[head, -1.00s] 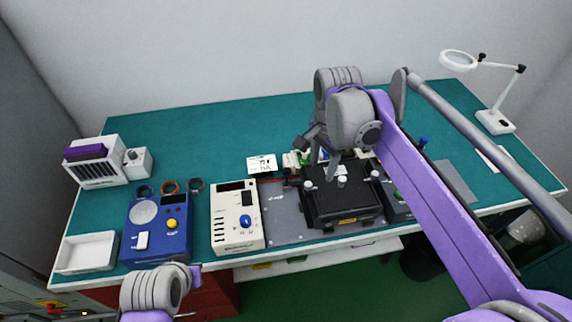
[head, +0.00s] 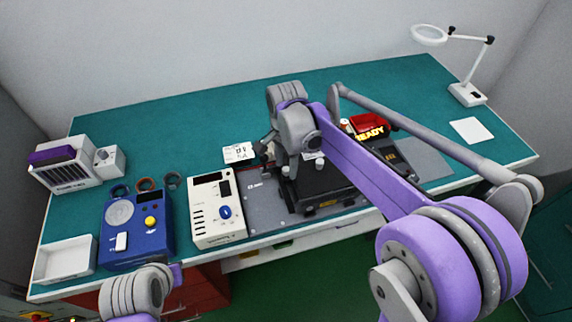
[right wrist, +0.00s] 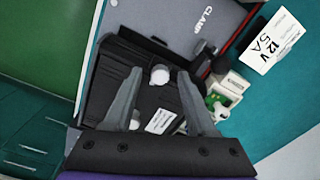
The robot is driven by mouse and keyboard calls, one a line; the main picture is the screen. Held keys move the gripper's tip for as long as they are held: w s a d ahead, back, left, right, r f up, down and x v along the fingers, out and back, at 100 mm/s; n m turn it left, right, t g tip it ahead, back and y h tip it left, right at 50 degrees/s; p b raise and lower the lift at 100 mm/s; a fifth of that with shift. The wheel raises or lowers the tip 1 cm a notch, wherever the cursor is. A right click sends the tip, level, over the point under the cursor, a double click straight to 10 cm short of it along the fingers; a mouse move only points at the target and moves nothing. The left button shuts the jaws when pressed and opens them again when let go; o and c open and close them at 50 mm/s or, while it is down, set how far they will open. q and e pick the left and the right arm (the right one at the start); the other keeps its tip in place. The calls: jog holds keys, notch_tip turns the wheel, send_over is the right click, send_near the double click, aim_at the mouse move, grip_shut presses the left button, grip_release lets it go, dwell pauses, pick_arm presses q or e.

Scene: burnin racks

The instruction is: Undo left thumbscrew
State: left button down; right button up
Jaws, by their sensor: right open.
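The black box-like fixture (head: 325,190) sits at the front middle of the bench; it fills the centre of the right wrist view (right wrist: 105,85). A small pale knob, the left thumbscrew (head: 286,170), shows at its left side, and another pale knob (head: 319,160) stands in the middle of its top. My right gripper (right wrist: 160,80) is open and empty, its fingers pointing at the fixture. A pale knob (right wrist: 160,75) shows between the fingertips in that view; I cannot tell whether they touch it. My left arm shows at the lower left, but its gripper is out of view.
A grey plate (head: 262,205) lies left of the fixture, beside a cream meter (head: 217,215) and a blue instrument (head: 135,235). A red box reading READY (head: 370,126) stands behind my right arm.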

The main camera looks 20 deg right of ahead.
jog(key=shift+f, duration=0.15)
grip_shut()
